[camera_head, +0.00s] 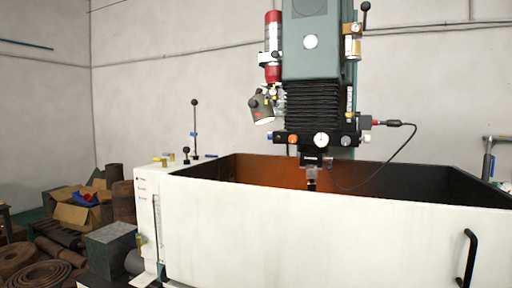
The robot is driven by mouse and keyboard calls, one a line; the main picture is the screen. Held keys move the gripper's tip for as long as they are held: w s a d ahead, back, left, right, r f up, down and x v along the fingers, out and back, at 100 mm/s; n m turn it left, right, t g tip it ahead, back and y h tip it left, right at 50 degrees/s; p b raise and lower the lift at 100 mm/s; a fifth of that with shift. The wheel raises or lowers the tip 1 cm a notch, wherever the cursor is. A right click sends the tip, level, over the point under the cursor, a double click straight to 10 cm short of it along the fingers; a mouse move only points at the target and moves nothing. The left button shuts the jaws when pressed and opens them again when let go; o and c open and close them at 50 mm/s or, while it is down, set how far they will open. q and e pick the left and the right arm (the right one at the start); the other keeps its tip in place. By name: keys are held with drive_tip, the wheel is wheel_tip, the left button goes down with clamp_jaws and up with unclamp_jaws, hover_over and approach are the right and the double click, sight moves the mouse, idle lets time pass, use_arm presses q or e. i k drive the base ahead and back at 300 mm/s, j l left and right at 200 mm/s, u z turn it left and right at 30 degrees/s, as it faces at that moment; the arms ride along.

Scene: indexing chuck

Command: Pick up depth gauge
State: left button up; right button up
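I cannot make out a depth gauge for certain in the head view. A machine head (313,60) stands on a green-grey column, with a dark bellows (313,108) and a row of round dials (320,139) below it. A short dark spindle (311,170) points down into a white-walled tank (330,235). The tank's floor is hidden behind its front wall. Neither of my grippers shows.
A black handle (467,258) is on the tank's right front. A white control box (148,215) with levers stands at its left. Cardboard boxes (75,212), a metal block (110,245) and rusty rings (40,270) crowd the floor at left.

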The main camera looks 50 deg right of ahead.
sight(193, 146)
drive_tip(key=z, duration=1.65)
drive_tip(key=i+j+z, duration=0.15)
drive_tip(key=z, duration=0.2)
drive_tip(key=i+j+z, duration=0.1)
drive_tip(key=j+z, duration=0.3)
drive_tip(key=i+j+z, duration=0.1)
drive_tip(key=j+z, duration=0.25)
